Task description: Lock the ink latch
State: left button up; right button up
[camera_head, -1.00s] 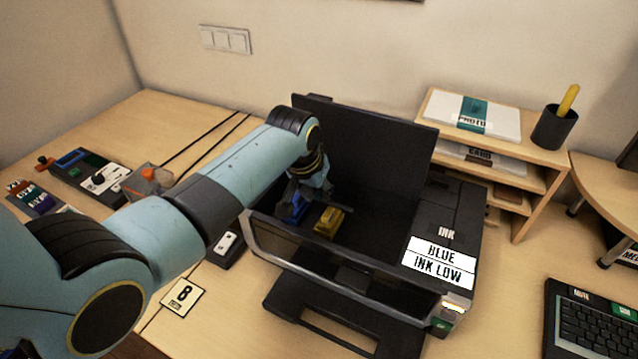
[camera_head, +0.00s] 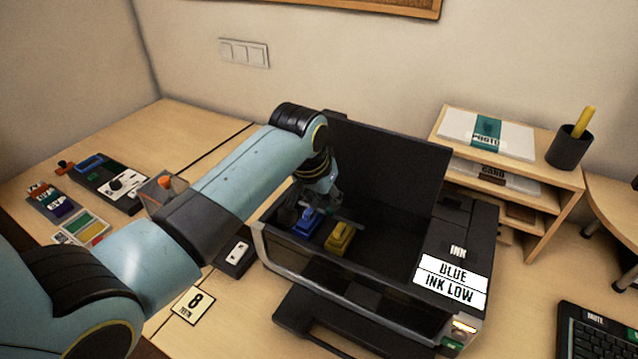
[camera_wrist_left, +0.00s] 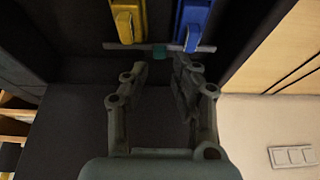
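The black printer (camera_head: 385,265) stands open with its lid raised. Inside it sit a blue cartridge (camera_head: 307,222) and a yellow cartridge (camera_head: 340,238), side by side. In the left wrist view, a thin grey latch bar (camera_wrist_left: 185,48) with a teal middle part (camera_wrist_left: 159,51) runs across the ends of the yellow cartridge (camera_wrist_left: 126,20) and blue cartridge (camera_wrist_left: 193,24). My left gripper (camera_wrist_left: 160,68) is open, its fingers apart on either side of the teal part and just short of it. In the head view this gripper (camera_head: 312,203) is down inside the printer, by the blue cartridge. My right gripper is out of view.
The printer's label (camera_head: 450,280) reads "BLUE INK LOW". The raised lid (camera_head: 390,170) stands behind the cartridges, and the printer's front rim (camera_head: 300,275) is in front. A wooden paper shelf (camera_head: 545,190) stands to the right. Small devices (camera_head: 110,185) lie left of my arm.

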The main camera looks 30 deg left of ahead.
pick_arm(q)
jog(key=v, duration=0.7)
jog(key=shift+r, duration=0.15)
jog(key=shift+s, duration=0.15)
